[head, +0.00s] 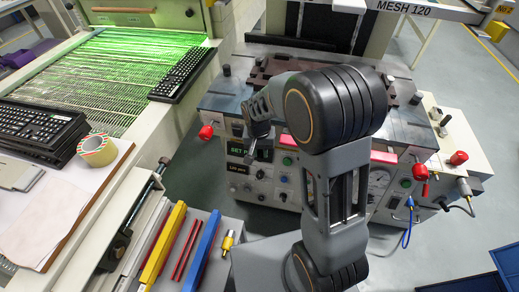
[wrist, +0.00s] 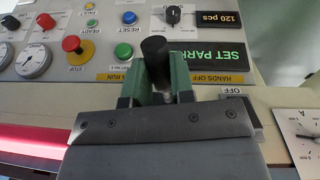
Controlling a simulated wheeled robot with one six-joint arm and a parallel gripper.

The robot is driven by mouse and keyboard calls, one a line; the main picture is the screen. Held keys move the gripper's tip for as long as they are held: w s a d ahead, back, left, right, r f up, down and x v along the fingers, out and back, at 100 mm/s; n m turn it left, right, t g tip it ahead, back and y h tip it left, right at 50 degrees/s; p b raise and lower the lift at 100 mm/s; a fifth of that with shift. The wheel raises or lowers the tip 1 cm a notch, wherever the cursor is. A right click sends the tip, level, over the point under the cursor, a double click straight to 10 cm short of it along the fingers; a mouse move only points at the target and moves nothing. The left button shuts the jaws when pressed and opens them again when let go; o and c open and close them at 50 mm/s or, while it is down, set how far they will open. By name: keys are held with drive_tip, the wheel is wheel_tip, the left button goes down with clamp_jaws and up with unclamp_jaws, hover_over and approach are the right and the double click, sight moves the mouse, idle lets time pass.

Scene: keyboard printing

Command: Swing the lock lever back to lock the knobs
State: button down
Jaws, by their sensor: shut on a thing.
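In the wrist view, my gripper (wrist: 160,92) has its two green-padded fingers shut around a black cylindrical handle, apparently the lock lever (wrist: 154,50). The handle sticks out past the fingertips in front of the control panel (wrist: 85,75). In the head view, my gripper (head: 257,135) is at the left part of the machine's front, beside the green display, and the arm hides part of the panel. The lever's base and pivot are hidden. Red knobs stand at the left (head: 206,132) and right (head: 420,170) of the machine front; which knobs the lever locks cannot be told.
The wrist view shows a red stop button (wrist: 72,44), a blue reset button (wrist: 124,50) and a black selector knob (wrist: 173,14) close by. A keyboard (head: 181,75) lies on the left conveyor. A tape roll (head: 97,150) sits on the left table.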

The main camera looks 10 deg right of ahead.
idle(0.4)
drive_tip(key=c, duration=1)
unclamp_jaws()
drive_tip(key=shift+r, duration=0.15)
drive_tip(key=r, duration=0.4)
drive_tip(key=r+p, duration=0.1)
drive_tip(key=r, duration=0.4)
drive_tip(key=r+p, duration=0.1)
drive_tip(key=r, duration=0.3)
drive_tip(key=shift+w+a+r, duration=0.1)
drive_tip(key=shift+a+r, duration=0.2)
drive_tip(key=shift+a, duration=0.1)
